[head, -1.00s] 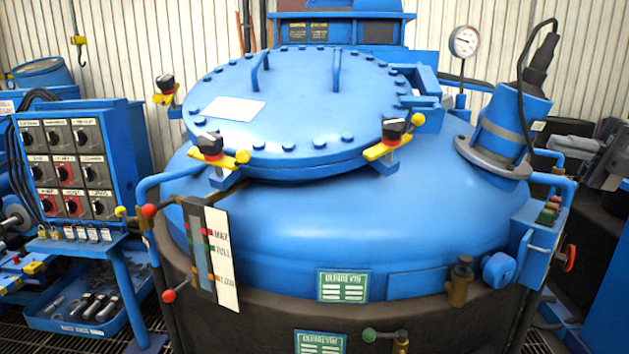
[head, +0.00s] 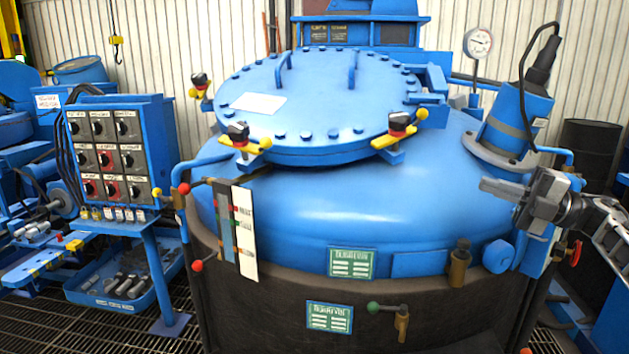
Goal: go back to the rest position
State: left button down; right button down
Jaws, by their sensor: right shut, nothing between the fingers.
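My right gripper (head: 502,189) is at the right side of the head view, its arm coming in from the right edge. Its fingers are shut and empty, pointing left. It shows in front of the right shoulder of the blue pit furnace (head: 380,210); I cannot tell how far it is from the surface. The furnace's round bolted lid (head: 320,100) lies closed, with yellow-and-red clamps (head: 395,130) at its rim. My left gripper is not in view.
A switch panel (head: 108,155) on a blue stand is at the left, above a tray of tools (head: 125,285). A pressure gauge (head: 478,42) and a capped blue port (head: 508,120) stand at the right. A dark drum (head: 590,145) is behind. Grating floor shows at lower left.

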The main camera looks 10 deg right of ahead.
jog(key=a+f+m+t+h, duration=0.3)
jog(key=a+f+m, duration=0.4)
jog(key=a+f, duration=0.4)
jog(key=a+f+m+t+h, duration=0.3)
jog(key=a+f+m, duration=0.45)
jog(key=f, duration=0.55)
jog(key=s+a+f+m+g+h, duration=0.2)
jog(key=s+a+f+m, duration=0.2)
jog(key=s, duration=0.4)
jog(key=s+a+f+m+g+h, duration=0.2)
jog(key=s+a+f+m+h, duration=0.1)
jog(key=s+f, duration=0.4)
jog(key=s+a+f+m+g+h, duration=0.2)
jog(key=s+a+f+m+h, duration=0.1)
jog(key=s, duration=0.6)
notch_tip(320, 180, down, 3)
jog(key=a+m, duration=0.1)
jog(key=m, duration=0.1)
jog(key=shift+s+a+m+g, duration=0.35)
jog(key=shift+s+a+g, duration=0.05)
jog(key=shift+r, duration=0.1)
